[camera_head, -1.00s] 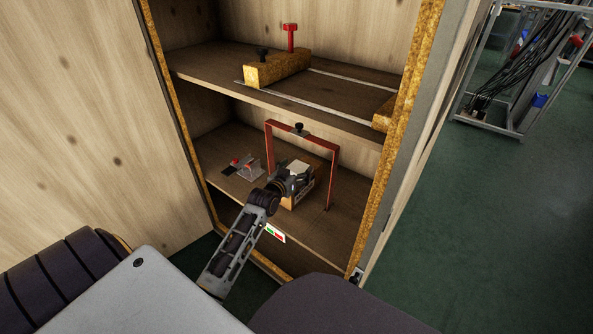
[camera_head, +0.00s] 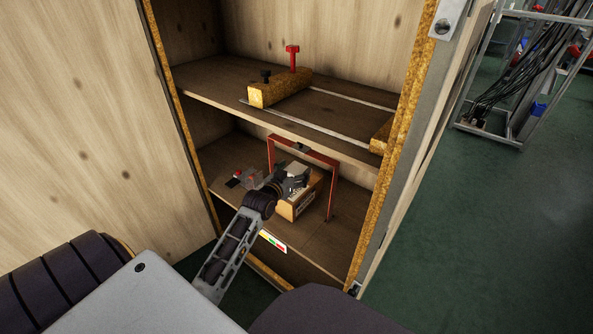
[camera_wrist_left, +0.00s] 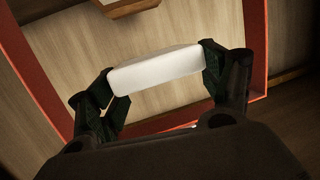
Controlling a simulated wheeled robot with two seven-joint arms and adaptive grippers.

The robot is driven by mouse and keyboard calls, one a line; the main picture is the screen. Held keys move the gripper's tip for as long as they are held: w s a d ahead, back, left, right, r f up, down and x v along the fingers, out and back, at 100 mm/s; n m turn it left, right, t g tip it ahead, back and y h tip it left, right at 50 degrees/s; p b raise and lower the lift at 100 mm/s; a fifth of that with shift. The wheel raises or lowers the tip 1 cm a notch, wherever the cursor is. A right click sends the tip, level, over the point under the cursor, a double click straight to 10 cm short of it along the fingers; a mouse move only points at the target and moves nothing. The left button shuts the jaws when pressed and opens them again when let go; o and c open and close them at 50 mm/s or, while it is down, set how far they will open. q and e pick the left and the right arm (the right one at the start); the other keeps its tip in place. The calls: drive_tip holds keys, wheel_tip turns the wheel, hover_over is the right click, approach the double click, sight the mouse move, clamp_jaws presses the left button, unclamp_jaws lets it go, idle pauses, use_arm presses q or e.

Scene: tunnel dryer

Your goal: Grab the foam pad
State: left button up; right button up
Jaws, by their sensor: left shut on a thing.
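The foam pad is a white block (camera_wrist_left: 158,68) in the left wrist view, clamped by its ends between the two dark fingers of my left gripper (camera_wrist_left: 160,72). In the head view the pad (camera_head: 297,170) is small and partly hidden by my left gripper (camera_head: 292,180), above a wooden box (camera_head: 303,203) on the lower shelf. Whether the pad is clear of the box is hard to tell. My right gripper is not in view.
A red frame (camera_head: 332,190) arches over the box, close around my gripper. A small grey device with a red part (camera_head: 247,178) stands left on the lower shelf (camera_head: 315,236). The upper shelf (camera_head: 215,84) overhangs, holding a yellowish block (camera_head: 280,89) with a red knob.

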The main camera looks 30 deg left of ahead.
use_arm(q)
drive_tip(key=s+a+p, duration=0.1)
drive_tip(key=s+p, duration=0.3)
drive_tip(key=s, duration=1.3)
drive_tip(key=shift+s+a, duration=0.2)
drive_tip(key=shift+s, duration=0.25)
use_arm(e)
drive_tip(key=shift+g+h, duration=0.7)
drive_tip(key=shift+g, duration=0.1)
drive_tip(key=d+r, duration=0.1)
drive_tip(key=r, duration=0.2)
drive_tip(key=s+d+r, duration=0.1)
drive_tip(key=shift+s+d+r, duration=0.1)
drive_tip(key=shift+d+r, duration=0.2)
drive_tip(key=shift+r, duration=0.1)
